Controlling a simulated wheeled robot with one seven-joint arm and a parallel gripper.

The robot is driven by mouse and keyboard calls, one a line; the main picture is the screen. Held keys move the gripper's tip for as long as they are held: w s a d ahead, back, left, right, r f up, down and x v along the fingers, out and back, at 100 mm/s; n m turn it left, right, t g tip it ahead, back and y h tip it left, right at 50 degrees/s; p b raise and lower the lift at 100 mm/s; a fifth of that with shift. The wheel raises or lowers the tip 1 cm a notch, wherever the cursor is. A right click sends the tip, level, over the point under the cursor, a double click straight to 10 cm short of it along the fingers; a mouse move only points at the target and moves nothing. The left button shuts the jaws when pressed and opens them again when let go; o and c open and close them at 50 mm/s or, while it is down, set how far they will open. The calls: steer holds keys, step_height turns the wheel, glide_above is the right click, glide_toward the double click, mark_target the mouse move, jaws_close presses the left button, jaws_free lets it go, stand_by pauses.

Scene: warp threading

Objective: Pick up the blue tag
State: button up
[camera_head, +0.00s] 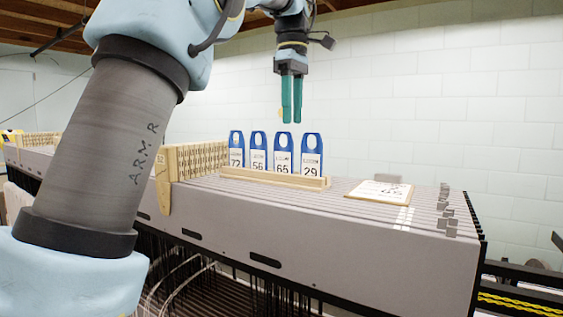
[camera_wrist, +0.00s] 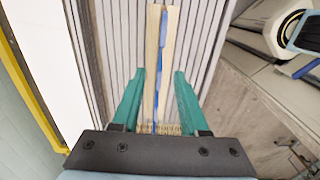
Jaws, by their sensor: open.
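Several blue tags stand upright in a row in a wooden holder (camera_head: 272,179), each with a white number label. They are the leftmost tag (camera_head: 236,140), the second tag (camera_head: 258,141), the third tag (camera_head: 283,142) and the rightmost tag (camera_head: 312,142); each has a hole at its top. My gripper (camera_head: 291,120), with green fingers, is open and empty above the row, over the right half, pointing down. In the wrist view my gripper (camera_wrist: 160,76) has its fingers apart on either side of the holder line, where the tags show edge-on as a thin blue strip (camera_wrist: 162,42).
The holder rests on a long grey slatted loom top (camera_head: 330,215). A flat white card (camera_head: 380,190) lies to its right, and a wooden comb-like block (camera_head: 198,158) stands to its left. The air around the gripper is clear, with a white block wall (camera_head: 450,110) behind.

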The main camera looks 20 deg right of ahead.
mark_target(291, 147)
steer(key=shift+a+f+p, duration=0.1)
steer(key=shift+f+p, duration=0.45)
steer(key=shift+f, duration=3.1)
steer(key=shift+w, duration=0.1)
steer(key=shift+c, duration=0.3)
jaws_close()
